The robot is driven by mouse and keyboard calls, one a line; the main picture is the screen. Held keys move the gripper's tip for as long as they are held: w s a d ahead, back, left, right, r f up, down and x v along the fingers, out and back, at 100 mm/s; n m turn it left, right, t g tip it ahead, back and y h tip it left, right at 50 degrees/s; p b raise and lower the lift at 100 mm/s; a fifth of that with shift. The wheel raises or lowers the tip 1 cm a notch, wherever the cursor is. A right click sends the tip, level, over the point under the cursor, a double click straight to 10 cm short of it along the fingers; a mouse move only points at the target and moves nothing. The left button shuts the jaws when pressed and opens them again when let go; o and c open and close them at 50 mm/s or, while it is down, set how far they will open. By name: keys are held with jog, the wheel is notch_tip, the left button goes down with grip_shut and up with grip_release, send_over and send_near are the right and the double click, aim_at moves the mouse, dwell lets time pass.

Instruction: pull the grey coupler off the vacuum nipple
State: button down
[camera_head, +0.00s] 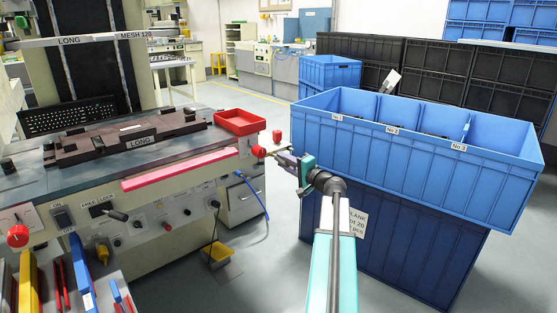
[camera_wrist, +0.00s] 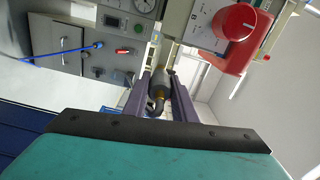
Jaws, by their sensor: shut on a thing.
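My gripper (camera_head: 277,153) reaches out to the right end of the machine, beside a red knob. In the wrist view my gripper (camera_wrist: 158,85) has its two dark fingers shut on the grey coupler (camera_wrist: 160,80), a short dark grey cylinder with a brass-coloured ring and a dark rounded end towards the camera. The vacuum nipple cannot be made out; the coupler's far end is small and partly hidden between the fingers. I cannot tell whether the coupler still sits on the nipple. In the head view the coupler is too small to tell.
The red knob (camera_head: 259,152) is close to my gripper; it is large in the wrist view (camera_wrist: 235,21). A blue hose (camera_head: 256,196) hangs from the machine's side. A red tray (camera_head: 240,116) lies on the machine's top. Blue crates (camera_head: 400,155) stand close on the right.

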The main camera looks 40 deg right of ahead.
jog(key=shift+s, duration=0.65)
jog(key=s+r, duration=0.1)
jog(key=s, duration=0.1)
jog(key=s+r+p, duration=0.1)
jog(key=s+r, duration=0.1)
jog(key=shift+a, duration=0.15)
dwell(0.6)
